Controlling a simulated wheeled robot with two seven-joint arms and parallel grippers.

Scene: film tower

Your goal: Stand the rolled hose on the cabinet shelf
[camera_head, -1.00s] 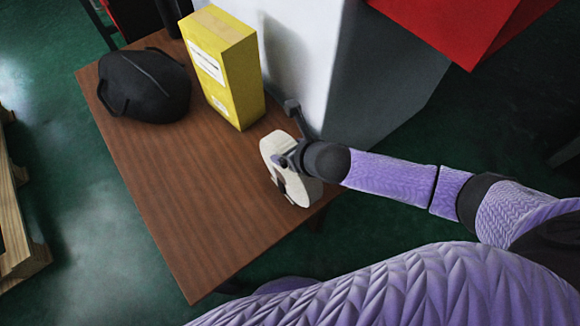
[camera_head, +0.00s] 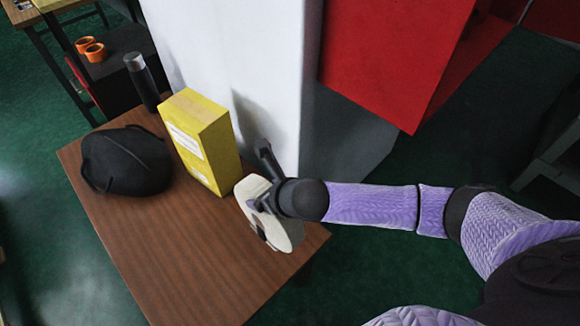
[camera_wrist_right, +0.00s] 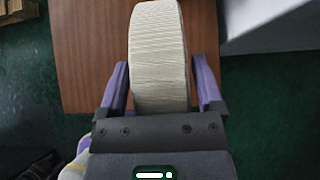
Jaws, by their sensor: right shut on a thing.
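The rolled hose (camera_head: 284,229) is a cream-white flat coil, held tilted over the near right edge of the brown table. My right gripper (camera_head: 262,207) is shut on it; my wrist hides part of the coil. In the right wrist view the hose (camera_wrist_right: 158,55) shows its ribbed edge between the two fingers of my right gripper (camera_wrist_right: 160,92). A red cabinet (camera_head: 390,65) is at the upper right, fixed at the white pillar; its shelf does not show. My left gripper is in neither view.
A yellow box (camera_head: 212,150), a black bag-like object (camera_head: 125,162) and a dark bottle (camera_head: 142,83) stand on the brown table (camera_head: 175,245). The white pillar (camera_head: 225,60) rises behind it. Orange rolls (camera_head: 94,51) lie at the back left. Green floor is clear right of the table.

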